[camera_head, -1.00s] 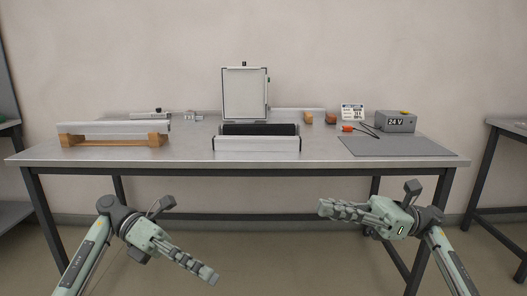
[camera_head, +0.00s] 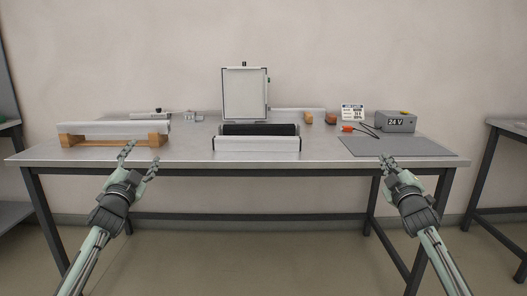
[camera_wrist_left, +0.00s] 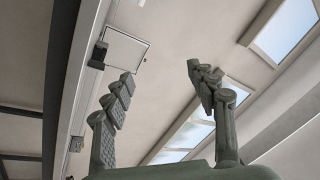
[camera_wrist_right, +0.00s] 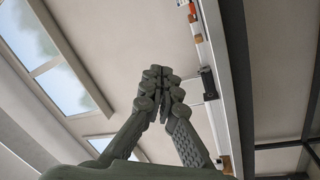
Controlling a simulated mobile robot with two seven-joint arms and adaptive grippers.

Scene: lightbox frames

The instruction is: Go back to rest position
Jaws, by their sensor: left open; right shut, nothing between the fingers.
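My left gripper (camera_head: 139,158) is open and empty in the head view, in front of the table's left part, its fingers pointing up toward the table edge. In the left wrist view its two fingers (camera_wrist_left: 165,100) stand apart with nothing between them. My right gripper (camera_head: 387,162) is at the table's front edge near the grey mat in the head view. In the right wrist view its fingers (camera_wrist_right: 161,90) meet at the tips, shut and empty.
The floor in front is clear.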

